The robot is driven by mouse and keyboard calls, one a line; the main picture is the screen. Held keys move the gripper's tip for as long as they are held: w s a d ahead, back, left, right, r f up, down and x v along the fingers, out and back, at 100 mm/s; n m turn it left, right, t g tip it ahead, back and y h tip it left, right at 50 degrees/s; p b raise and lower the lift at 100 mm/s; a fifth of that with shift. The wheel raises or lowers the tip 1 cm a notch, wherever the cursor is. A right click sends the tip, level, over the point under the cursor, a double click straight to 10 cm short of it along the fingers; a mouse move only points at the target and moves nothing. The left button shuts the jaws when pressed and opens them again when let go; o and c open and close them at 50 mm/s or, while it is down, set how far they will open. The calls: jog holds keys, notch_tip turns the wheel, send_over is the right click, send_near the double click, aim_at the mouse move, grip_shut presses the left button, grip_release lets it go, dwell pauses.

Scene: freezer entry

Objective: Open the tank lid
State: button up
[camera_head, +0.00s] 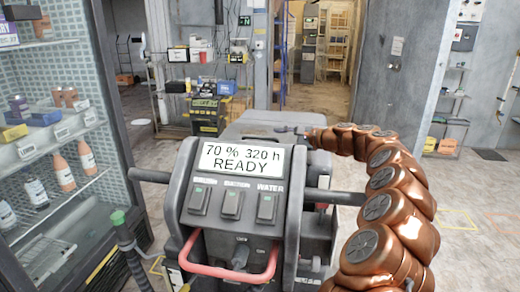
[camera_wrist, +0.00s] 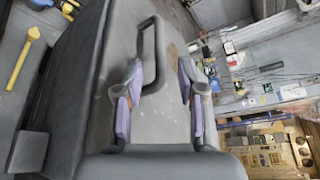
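The tank lid (camera_head: 258,122) is the grey top of the floor-cleaning machine, behind its control panel, and it looks shut. In the wrist view the grey lid surface (camera_wrist: 95,95) fills the middle, with a dark loop handle (camera_wrist: 158,62) on it. My gripper (camera_wrist: 160,75) is open, its two purple-padded fingers apart. The handle lies ahead, between the fingers' lines; I cannot tell whether any finger touches it. In the head view my copper arm curves in from the right, and my gripper (camera_head: 290,130) is small and partly unclear at the lid's right side.
The control panel (camera_head: 235,190) with its display, switches and red bar (camera_head: 230,272) stands in front. A glass-door cabinet (camera_head: 60,150) of bottles is close on the left. Shelves (camera_head: 195,85) stand behind. Open floor (camera_head: 465,190) lies to the right.

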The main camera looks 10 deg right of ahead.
aim_at(264, 138)
jog(key=shift+p+x, duration=0.35)
jog(key=shift+x, duration=3.6)
jog(key=shift+s+f, duration=0.1)
grip_shut()
